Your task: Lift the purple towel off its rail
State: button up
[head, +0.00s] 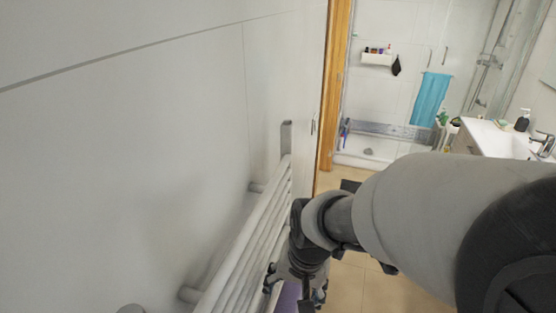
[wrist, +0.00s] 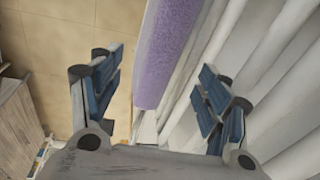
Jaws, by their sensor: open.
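The purple towel (wrist: 165,55) hangs in the wrist view beside the white rail bars, its light lower end rounded. In the head view only a small purple piece (head: 288,297) shows at the bottom edge, mostly hidden by my gripper. The white rail (head: 245,240) is a rack of several parallel bars fixed to the wall; its bars also show in the wrist view (wrist: 255,60). My gripper (wrist: 160,100) is open, with blue-padded fingers apart. In the picture the towel lies between and above the two fingers. I cannot tell whether they touch it.
A pale wall (head: 130,150) stands close on the left, behind the rail. A wooden door frame (head: 337,80) rises beyond it. A blue towel (head: 430,98) hangs in the shower at the back. A white basin counter (head: 492,135) is at right. Tiled floor (head: 365,290) is open below.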

aim_at(289, 300)
jog(key=f, duration=0.2)
jog(key=f+b, duration=0.1)
jog(key=f, duration=0.1)
jog(key=w+f, duration=0.1)
jog(key=f, duration=0.1)
jog(key=shift+a+f, duration=0.15)
jog(key=shift+a, duration=0.25)
grip_shut()
dwell(0.6)
notch_tip(289, 300, up, 20)
jog(key=p, duration=0.3)
jog(key=shift+p, duration=0.4)
dwell(0.5)
